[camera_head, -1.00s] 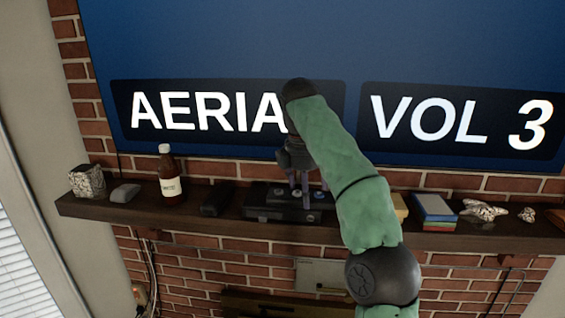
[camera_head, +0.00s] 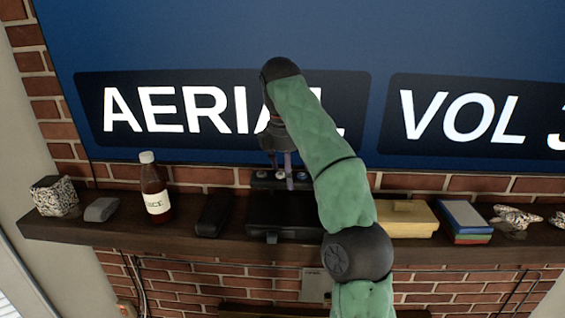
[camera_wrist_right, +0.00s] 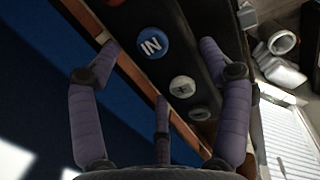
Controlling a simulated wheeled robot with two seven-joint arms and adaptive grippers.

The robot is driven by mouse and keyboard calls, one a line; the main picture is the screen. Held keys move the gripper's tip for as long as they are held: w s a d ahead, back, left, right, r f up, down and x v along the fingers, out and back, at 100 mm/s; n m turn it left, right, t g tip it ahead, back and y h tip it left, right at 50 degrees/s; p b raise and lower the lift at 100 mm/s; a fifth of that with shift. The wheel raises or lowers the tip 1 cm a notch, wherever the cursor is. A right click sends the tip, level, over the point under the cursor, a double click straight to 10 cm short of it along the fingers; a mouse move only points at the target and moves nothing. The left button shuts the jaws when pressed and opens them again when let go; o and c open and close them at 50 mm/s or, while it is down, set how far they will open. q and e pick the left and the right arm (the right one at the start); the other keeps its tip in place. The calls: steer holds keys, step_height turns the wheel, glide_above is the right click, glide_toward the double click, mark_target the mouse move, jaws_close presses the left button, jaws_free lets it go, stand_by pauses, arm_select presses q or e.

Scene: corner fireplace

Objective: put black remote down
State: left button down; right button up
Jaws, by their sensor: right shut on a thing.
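A black remote (camera_wrist_right: 197,50) with round buttons, one blue and others pale, lies between the fingers of my right gripper (camera_wrist_right: 172,62) in the right wrist view. In the head view the right gripper (camera_head: 281,165) points down in front of the TV, with the remote (camera_head: 262,181) at its fingertips. The remote shows just above and behind a black box (camera_head: 283,212) on the dark wooden shelf (camera_head: 110,232). I cannot tell whether the remote touches the box or shelf. My left gripper is not in view.
Left of the box are a dark slim object (camera_head: 213,214), a sauce bottle (camera_head: 155,187), a grey object (camera_head: 101,209) and a speckled block (camera_head: 54,195). To the right are a yellow box (camera_head: 405,219) and books (camera_head: 466,219). The TV (camera_head: 200,50) stands close behind.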

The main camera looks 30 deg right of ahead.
mark_target(293, 207)
steer(key=shift+w+f, duration=0.15)
steer(key=shift+w, duration=0.05)
steer(key=s, duration=0.1)
steer(key=s+f, duration=0.1)
steer(key=shift+s+f, duration=0.25)
steer(key=shift+s, duration=0.05)
steer(key=f, duration=0.1)
steer(key=w+f, duration=0.1)
steer(key=f, duration=0.1)
steer(key=shift+w+f, duration=0.25)
steer(key=shift+w, duration=0.05)
steer(key=shift+s+f, duration=0.4)
steer(key=shift+s, duration=0.05)
steer(key=shift+w+f, duration=0.15)
steer(key=shift+w, duration=0.15)
steer(key=shift+s, duration=0.15)
steer(key=shift+f+b, duration=0.3)
steer(key=shift+f, duration=0.2)
steer(key=o, duration=1.4)
steer(key=shift+c, duration=0.2)
